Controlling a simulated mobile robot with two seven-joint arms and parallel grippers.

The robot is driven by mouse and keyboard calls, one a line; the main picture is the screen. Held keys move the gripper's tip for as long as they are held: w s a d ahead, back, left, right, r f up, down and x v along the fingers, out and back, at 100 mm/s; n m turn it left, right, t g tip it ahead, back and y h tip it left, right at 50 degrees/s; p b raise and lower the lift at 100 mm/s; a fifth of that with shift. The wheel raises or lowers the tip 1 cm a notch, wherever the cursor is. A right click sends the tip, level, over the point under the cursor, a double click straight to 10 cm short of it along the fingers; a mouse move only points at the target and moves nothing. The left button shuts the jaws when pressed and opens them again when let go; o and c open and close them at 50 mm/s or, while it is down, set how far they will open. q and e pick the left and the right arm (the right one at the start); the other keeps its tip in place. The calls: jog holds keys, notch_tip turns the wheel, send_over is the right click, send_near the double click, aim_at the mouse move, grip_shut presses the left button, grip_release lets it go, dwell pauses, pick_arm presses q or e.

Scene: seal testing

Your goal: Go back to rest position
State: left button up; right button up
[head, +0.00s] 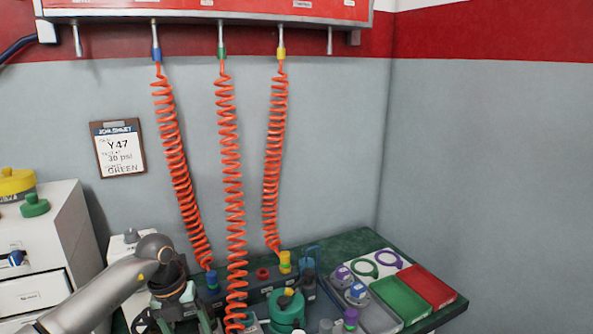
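My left arm comes in from the lower left, and its gripper (178,312) is low over the left part of the dark green bench (350,243). Its fingers are hard to make out at the bottom of the picture, so I cannot tell whether they are open or shut. My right gripper is not in view. Three orange coiled hoses, the left one (178,165), the middle one (231,175) and the right one (273,160), hang from a red panel (200,10). The middle hose's lower end is near the bottom edge.
A green device (286,312) stands at the bench front. A red tray (427,287), a green tray (400,298) and a grey tray (377,318) lie right. A white drawer cabinet (50,245) stands left. A clipboard (118,150) hangs on the wall. The right side is clear.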

pick_arm(q)
jog(key=s+d+f+m+h, duration=0.15)
jog(key=d+h, duration=0.25)
jog(key=d, duration=0.4)
jog(key=s+d+f+h, duration=0.3)
jog(key=d, duration=0.5)
jog(key=s+d+r+n+t+h, duration=0.4)
jog(key=d+r+n+t+h, duration=0.25)
jog(key=d+n+h, duration=0.2)
jog(key=a+f+n+t+y, duration=0.7)
jog(key=a+n+t+y, duration=0.2)
jog(key=n, duration=0.7)
jog(key=s+a+f+n+g+y, duration=0.3)
jog(key=s+f+n, duration=0.1)
jog(key=s+f, duration=0.35)
jog(key=s+a+f+n+g+y, duration=0.2)
jog(key=s+a+f+n+g, duration=0.2)
jog(key=s+f, duration=0.3)
jog(key=s+a+r+p, duration=0.2)
jog(key=a+r+p, duration=0.1)
jog(key=r+p, duration=0.7)
jog(key=shift+s+a+n+t+y+p, duration=0.25)
jog(key=shift+t+y+p, duration=0.2)
jog(key=shift+p, duration=0.6)
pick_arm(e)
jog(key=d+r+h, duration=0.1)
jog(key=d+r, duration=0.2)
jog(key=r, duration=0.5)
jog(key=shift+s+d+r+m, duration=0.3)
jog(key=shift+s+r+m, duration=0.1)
